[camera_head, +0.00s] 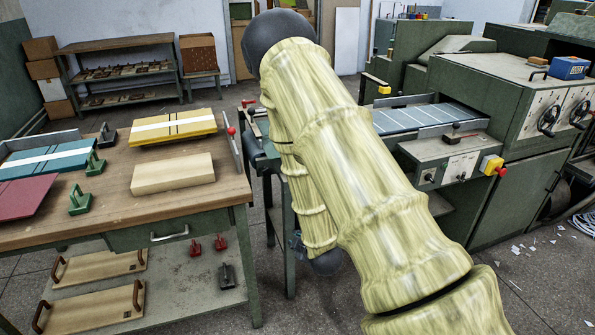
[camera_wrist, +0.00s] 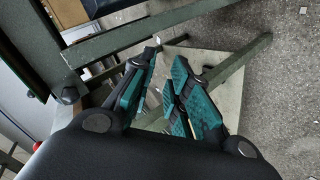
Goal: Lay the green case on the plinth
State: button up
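A blue-green case (camera_head: 50,158) with a white stripe lies on the left of the wooden workbench; it is the nearest to green among the cases. A yellow case (camera_head: 172,128) with a white stripe and a dark red one (camera_head: 22,197) lie near it. A pale wooden block (camera_head: 173,173), perhaps the plinth, lies at the bench's front right with a bare top. My gripper (camera_wrist: 167,57) shows in the wrist view with teal pads, its fingers apart and nothing seen between them. In the head view my sleeved arm hides it. No case shows in the wrist view.
Small green clamps (camera_head: 80,200) stand between the cases and the block. A feeder machine (camera_head: 430,118) with a raised bed is at the right. In the wrist view, green steel frame bars (camera_wrist: 160,30) lie below my gripper. The lower shelf holds handled boards (camera_head: 95,305).

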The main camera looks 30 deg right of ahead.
jog(key=w+d+r+n+t+h+b, duration=0.1)
jog(key=w+d+r+n+t+b, duration=0.2)
jog(key=w+d+r, duration=0.4)
jog(key=w+d+r+n+t+h+b, duration=0.1)
jog(key=w+d+r+n+t+b, duration=0.25)
jog(key=r, duration=0.65)
jog(key=shift+a+x, duration=0.15)
jog(key=shift+x, duration=2.4)
jog(key=shift+a+x, duration=0.2)
jog(key=shift+x, duration=2.4)
jog(key=shift+w, duration=0.1)
grip_shut()
jog(key=shift+r, duration=0.15)
jog(key=shift+r+p, duration=0.7)
jog(key=shift+r, duration=0.55)
jog(key=shift+f, duration=0.1)
